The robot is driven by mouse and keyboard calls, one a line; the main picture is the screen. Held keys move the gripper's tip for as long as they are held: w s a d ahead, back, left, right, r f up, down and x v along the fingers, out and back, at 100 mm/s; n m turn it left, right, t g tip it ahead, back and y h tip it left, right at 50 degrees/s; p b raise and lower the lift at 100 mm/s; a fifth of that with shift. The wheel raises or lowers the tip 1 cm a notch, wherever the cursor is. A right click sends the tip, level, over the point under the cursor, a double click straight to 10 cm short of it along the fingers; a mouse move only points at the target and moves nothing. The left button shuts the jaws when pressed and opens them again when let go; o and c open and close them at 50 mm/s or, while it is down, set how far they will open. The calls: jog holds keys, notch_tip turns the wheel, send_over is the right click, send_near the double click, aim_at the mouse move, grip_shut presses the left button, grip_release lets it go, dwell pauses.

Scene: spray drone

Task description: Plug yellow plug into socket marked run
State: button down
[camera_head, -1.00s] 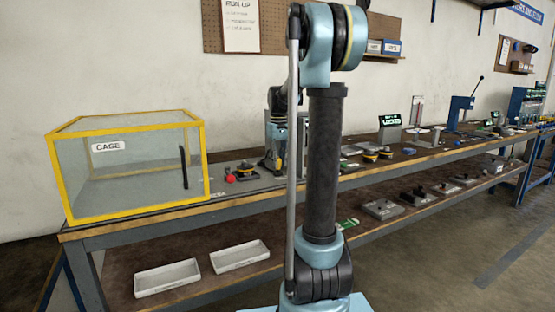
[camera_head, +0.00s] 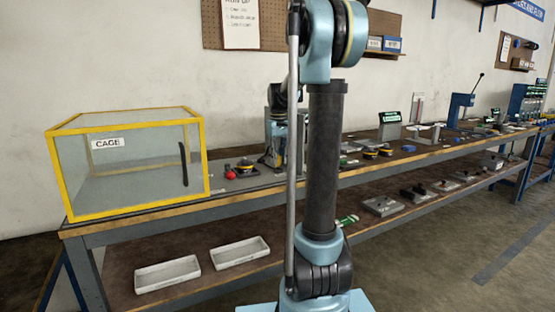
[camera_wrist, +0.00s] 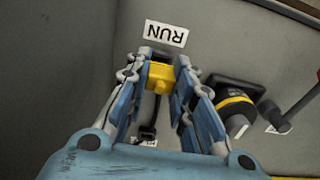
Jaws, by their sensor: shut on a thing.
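In the wrist view, my gripper (camera_wrist: 160,85) is shut on the yellow plug (camera_wrist: 160,75), which sits between its blue fingers. A dark cable runs from the plug back between the fingers. The white RUN label (camera_wrist: 166,33) shows upside down on the grey panel (camera_wrist: 80,60), just beyond the plug. A dark strip, seemingly the socket, lies between plug and label; I cannot tell whether the plug is in it. In the head view, my gripper (camera_head: 272,158) is low over the bench, partly hidden by my arm.
A black and yellow knob (camera_wrist: 235,108) and a red-ended lever (camera_wrist: 300,98) stand right of my gripper in the wrist view. The yellow-framed cage (camera_head: 130,165) stands on the bench's left end.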

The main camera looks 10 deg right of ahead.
jog(key=shift+f, duration=1.2)
dwell(0.7)
jog(key=c, duration=1.3)
grip_release()
notch_tip(320, 180, up, 12)
jog(key=shift+f, duration=0.1)
